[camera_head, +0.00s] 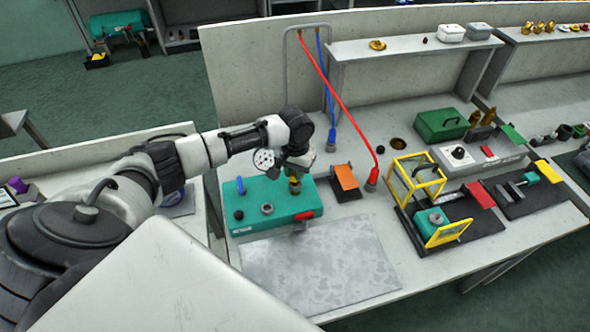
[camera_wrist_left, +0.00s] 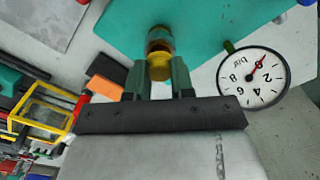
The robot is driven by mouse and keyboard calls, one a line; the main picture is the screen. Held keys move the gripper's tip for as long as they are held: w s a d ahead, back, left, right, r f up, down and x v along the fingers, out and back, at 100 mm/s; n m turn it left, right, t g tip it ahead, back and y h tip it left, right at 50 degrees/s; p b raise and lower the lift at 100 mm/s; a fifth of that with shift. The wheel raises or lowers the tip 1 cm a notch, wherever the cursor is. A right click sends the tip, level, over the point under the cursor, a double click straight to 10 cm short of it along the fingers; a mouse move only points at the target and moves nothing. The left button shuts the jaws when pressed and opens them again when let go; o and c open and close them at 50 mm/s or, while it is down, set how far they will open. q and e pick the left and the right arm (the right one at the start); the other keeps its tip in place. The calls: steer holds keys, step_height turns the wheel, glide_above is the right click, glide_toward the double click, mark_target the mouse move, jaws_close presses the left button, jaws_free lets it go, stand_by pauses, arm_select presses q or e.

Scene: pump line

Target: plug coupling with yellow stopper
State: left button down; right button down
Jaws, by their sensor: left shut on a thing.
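My left gripper (camera_head: 294,171) is over the back right part of the teal pump block (camera_head: 250,213). In the left wrist view its two fingers (camera_wrist_left: 160,75) are shut on a yellow stopper (camera_wrist_left: 158,68). A brass coupling (camera_wrist_left: 159,38) shows directly beyond the stopper, against the teal top. The two line up closely; I cannot tell whether the stopper is seated in it. In the head view a small brass-yellow piece (camera_head: 295,187) shows below the fingers. My right gripper is not in view.
A round white gauge (camera_wrist_left: 254,77) stands close beside the gripper. The block also carries a blue lever (camera_head: 240,185) and a red part (camera_head: 304,215). An orange plate (camera_head: 345,177) and a red hose (camera_head: 340,103) are to the right. A grey mat (camera_head: 315,265) in front is bare.

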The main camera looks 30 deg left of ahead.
arm_select(q)
steer(key=shift+f, duration=0.45)
stand_by(0.4)
steer(key=shift+f, duration=0.4)
stand_by(0.5)
steer(key=c, duration=0.6)
jaws_free()
steer(key=shift+o, duration=0.2)
step_height(320, 180, up, 7)
steer(key=p, duration=0.8)
stand_by(0.5)
